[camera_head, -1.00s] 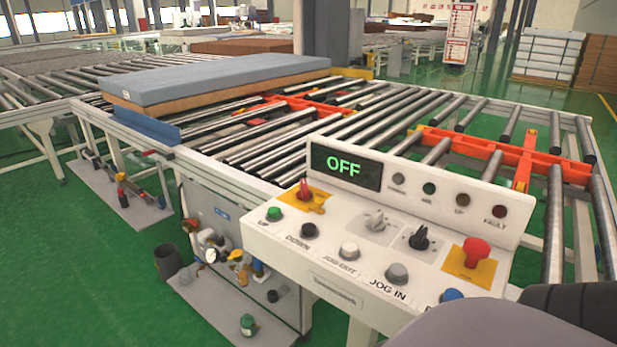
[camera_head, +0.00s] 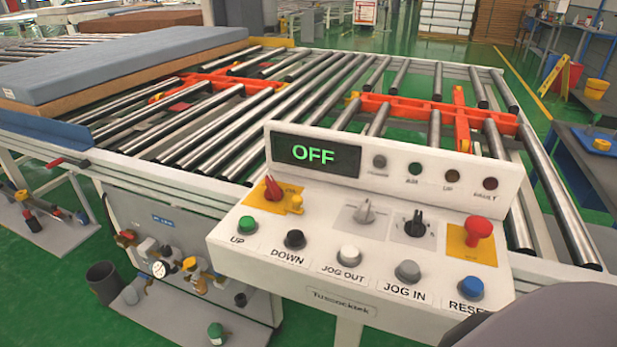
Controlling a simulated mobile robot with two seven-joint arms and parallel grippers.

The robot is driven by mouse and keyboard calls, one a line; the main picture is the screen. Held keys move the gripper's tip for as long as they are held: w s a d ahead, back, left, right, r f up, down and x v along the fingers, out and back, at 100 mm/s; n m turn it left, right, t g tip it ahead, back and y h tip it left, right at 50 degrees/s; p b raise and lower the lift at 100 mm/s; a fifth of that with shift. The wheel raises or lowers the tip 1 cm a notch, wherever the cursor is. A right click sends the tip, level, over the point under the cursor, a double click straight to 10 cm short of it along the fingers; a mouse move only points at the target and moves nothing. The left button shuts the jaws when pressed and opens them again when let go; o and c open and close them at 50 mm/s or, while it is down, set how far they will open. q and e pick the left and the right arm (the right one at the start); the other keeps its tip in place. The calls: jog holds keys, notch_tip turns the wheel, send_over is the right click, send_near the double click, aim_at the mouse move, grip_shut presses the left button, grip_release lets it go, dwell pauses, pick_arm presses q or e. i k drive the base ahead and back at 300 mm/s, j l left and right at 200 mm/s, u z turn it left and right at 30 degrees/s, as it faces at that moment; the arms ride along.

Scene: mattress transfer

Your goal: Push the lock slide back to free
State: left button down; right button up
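The control console (camera_head: 335,262) stands in front of me with its display reading OFF. At its left end a red rotary handle (camera_head: 273,189) sits on a yellow plate, with a small yellow piece (camera_head: 296,202) just to its right. This piece may be the lock slide, but I cannot tell its position. Below the roller frame are valves and a gauge (camera_head: 160,269) with brass and yellow fittings; a red-handled lever (camera_head: 68,162) shows at the left. Neither gripper is in view.
A blue-grey mattress (camera_head: 110,66) lies on a brown one on the roller conveyor (camera_head: 215,122). The console carries a red mushroom button (camera_head: 478,229), a black selector (camera_head: 415,224) and several push buttons. A dark bin (camera_head: 105,282) stands on the green floor at left.

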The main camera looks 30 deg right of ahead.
aim_at(297, 202)
jog(key=i+j+z, duration=0.1)
jog(key=i+z, duration=0.15)
jog(key=z, duration=0.25)
jog(key=i+j+z, duration=0.2)
jog(key=z, duration=0.3)
jog(key=i+j+z, duration=0.4)
jog(key=j+z, duration=0.2)
